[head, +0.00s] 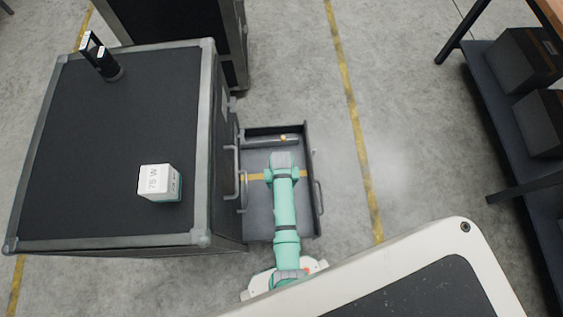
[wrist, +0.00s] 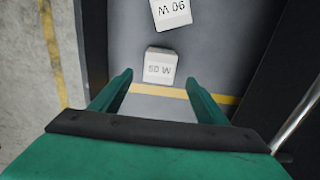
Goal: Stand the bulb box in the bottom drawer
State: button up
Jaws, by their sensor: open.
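A drawer (head: 258,222) stands open low on the right side of a dark case. My gripper (wrist: 158,79) is open over the drawer, its fingers apart and empty. In the wrist view a small white box marked 50 W (wrist: 160,68) lies on the drawer floor just ahead of the fingertips, roughly between them. A second white box (wrist: 171,13), its marking upside down and seemingly 90 W, is farther in, cut off by the frame. My arm hides both in the head view. Another white box marked 75 W, with a teal lower edge (head: 160,183), stands on the case top.
The dark case (head: 120,130) has closed-drawer handles (head: 231,160) above the open drawer. A dark item (head: 101,58) stands at its far left corner. A slim grey-and-orange object (head: 283,138) lies at the drawer's far end. Shelving with dark bins (head: 520,62) is at right; floor between is clear.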

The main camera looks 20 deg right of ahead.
jog(key=s+a+r+n+t+h, duration=0.2)
jog(key=s+a+r+t, duration=0.1)
jog(key=s+r+t, duration=0.55)
jog(key=s+a+r+t, duration=0.2)
jog(key=s+a+r, duration=0.1)
jog(key=r, duration=0.7)
jog(key=s+a+r+t+y, duration=0.1)
jog(key=s+r, duration=0.4)
jog(key=r, duration=0.5)
jog(key=s+a+r+n+t+y, duration=0.1)
jog(key=s+a+r+t, duration=0.3)
jog(key=r, duration=0.6)
jog(key=shift+a+r, duration=0.4)
jog(key=shift+a, duration=0.35)
